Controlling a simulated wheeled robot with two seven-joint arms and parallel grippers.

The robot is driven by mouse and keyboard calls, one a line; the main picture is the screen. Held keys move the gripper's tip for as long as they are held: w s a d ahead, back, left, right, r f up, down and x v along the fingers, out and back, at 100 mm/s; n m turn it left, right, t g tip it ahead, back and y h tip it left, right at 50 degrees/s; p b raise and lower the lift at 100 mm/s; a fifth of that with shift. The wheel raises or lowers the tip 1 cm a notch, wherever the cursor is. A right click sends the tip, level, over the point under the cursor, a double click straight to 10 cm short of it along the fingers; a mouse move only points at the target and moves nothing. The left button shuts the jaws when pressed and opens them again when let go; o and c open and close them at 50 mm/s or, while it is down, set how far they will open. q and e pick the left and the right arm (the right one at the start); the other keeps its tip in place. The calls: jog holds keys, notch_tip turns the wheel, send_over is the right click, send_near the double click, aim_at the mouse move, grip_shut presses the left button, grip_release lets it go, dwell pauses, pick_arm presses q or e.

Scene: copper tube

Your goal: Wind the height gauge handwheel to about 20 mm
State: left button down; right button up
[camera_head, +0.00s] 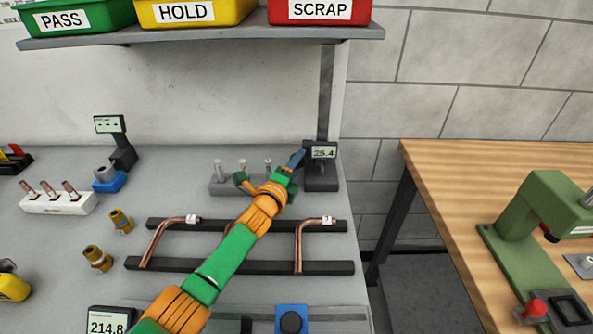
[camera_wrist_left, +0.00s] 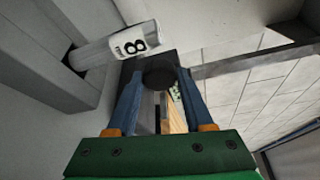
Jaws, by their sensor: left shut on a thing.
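The height gauge (camera_head: 321,180) is a dark stand at the back right of the bench, and its small display (camera_head: 323,152) appears to read 25.4. My left gripper (camera_head: 299,158) reaches to the left side of the gauge. In the left wrist view its blue fingers (camera_wrist_left: 160,88) stand on both sides of a dark round knob, the handwheel (camera_wrist_left: 159,72), and are shut on it. In the head view the handwheel is hidden by the gripper. My right gripper is in neither view.
A grey block (camera_head: 225,188) with several upright pins stands just left of the gauge. A pin labelled 8 (camera_wrist_left: 133,40) is close to the fingers in the wrist view. Bent copper tubes (camera_head: 299,245) lie on dark rails nearer. A shelf with bins hangs above.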

pick_arm(q)
jog(key=shift+f+n+t+b, duration=0.1)
jog(key=shift+n+t+b, duration=0.3)
jog(key=shift+n+b, duration=0.9)
jog(key=shift+c, duration=1.5)
grip_release()
jog(key=shift+h, duration=0.4)
